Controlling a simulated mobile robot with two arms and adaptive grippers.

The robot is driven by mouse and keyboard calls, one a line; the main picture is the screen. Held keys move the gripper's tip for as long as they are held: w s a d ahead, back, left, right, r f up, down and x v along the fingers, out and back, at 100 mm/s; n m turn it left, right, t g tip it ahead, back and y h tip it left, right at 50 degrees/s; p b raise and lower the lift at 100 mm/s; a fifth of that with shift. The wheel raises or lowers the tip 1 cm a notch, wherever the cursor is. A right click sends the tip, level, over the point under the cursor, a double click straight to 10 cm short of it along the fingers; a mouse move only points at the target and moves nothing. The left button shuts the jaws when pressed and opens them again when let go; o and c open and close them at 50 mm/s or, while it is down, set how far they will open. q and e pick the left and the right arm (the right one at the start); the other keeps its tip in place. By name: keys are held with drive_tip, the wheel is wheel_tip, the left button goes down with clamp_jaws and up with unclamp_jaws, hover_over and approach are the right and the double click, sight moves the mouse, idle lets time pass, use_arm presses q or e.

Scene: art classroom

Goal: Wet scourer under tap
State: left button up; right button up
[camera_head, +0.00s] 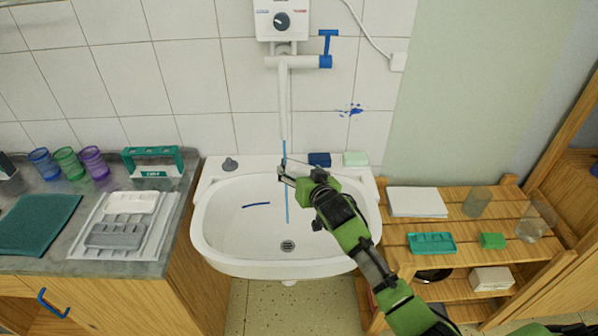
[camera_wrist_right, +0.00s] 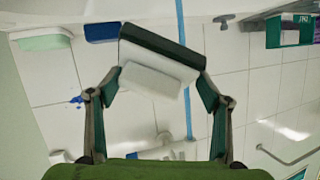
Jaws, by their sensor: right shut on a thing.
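My right gripper (camera_head: 287,174) reaches in over the white sink basin (camera_head: 232,232). In the wrist view it (camera_wrist_right: 153,88) is shut on a scourer (camera_wrist_right: 162,54) with a dark green layer and a pale layer. In the head view the gripper largely hides the scourer. The tap (camera_head: 283,95) has a long white spout pointing down. A thin blue water stream (camera_head: 287,205) falls from it and continues below the gripper. In the wrist view the stream (camera_wrist_right: 188,112) passes behind the scourer; I cannot tell whether they touch. My left gripper is not in view.
A dark blue block (camera_head: 319,159) and a pale green block (camera_head: 355,158) lie on the sink's back rim. A grey counter (camera_head: 60,205) with cups and trays stands left. A slatted wooden shelf (camera_head: 460,213) stands right. The basin is otherwise mostly clear.

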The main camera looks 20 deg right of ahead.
drive_tip(key=s+d+p, duration=0.3)
drive_tip(key=s+p, duration=0.1)
drive_tip(key=s, duration=0.3)
drive_tip(key=shift+d, duration=0.3)
drive_tip(key=shift+w, duration=0.1)
idle(1.1)
drive_tip(key=s+d+r+p, duration=0.2)
drive_tip(key=s+r+p, duration=0.2)
drive_tip(key=p, duration=0.3)
drive_tip(key=shift+s+d, duration=0.2)
drive_tip(key=shift+s, duration=0.05)
